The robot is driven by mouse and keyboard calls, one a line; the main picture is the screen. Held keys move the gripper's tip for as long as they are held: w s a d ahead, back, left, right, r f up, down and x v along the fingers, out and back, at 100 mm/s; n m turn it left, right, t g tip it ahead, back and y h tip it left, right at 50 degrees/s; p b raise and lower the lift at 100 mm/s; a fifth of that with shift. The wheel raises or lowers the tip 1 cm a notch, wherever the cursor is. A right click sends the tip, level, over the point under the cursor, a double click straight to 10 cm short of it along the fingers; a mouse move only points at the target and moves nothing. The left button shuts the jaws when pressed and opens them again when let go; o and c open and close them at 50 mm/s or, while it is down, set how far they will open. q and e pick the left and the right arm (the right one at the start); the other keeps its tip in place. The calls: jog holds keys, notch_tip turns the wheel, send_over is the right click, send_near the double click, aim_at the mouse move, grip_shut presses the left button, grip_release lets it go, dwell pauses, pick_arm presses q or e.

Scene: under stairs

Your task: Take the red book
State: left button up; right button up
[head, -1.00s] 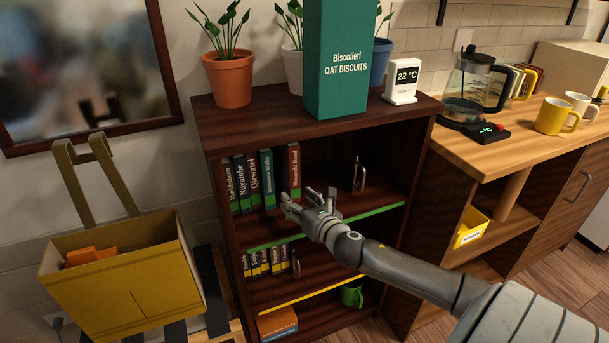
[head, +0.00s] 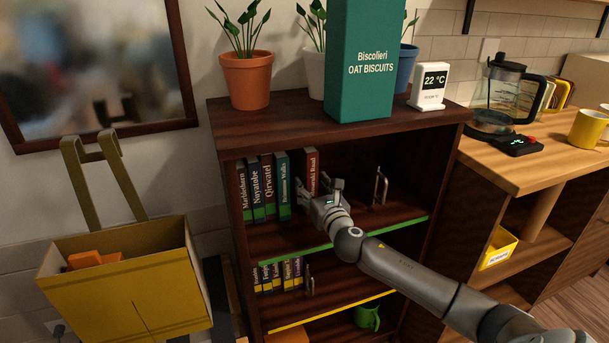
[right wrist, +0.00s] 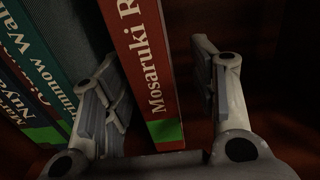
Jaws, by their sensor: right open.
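The red book (head: 308,170) stands upright on the upper shelf of the dark bookcase, at the right end of a row of books. My right gripper (head: 321,190) is at the shelf, in front of the red book, and covers its lower part in the head view. In the right wrist view the red book (right wrist: 147,65), marked "Mosaruki R…" with a green band at its foot, stands between the two open fingers (right wrist: 160,95). A gap shows between the book and the right finger; the left finger is close to its other side. My left gripper is not in view.
Several other books (head: 262,185) stand just left of the red book. A metal bookend (head: 381,186) is to its right. The green-edged shelf (head: 400,224) lies below. A biscuit box (head: 361,65) and plants are on top.

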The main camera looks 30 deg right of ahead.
jog(key=x, duration=0.4)
jog(key=shift+a+b, duration=0.3)
jog(key=shift+w+d, duration=0.15)
jog(key=shift+w, duration=0.45)
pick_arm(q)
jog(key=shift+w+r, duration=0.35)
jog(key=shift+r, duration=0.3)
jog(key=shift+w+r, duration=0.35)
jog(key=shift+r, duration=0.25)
pick_arm(e)
jog(key=c, duration=1.2)
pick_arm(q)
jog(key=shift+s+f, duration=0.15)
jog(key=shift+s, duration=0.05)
pick_arm(e)
jog(key=shift+r, duration=0.1)
jog(key=shift+r, duration=0.1)
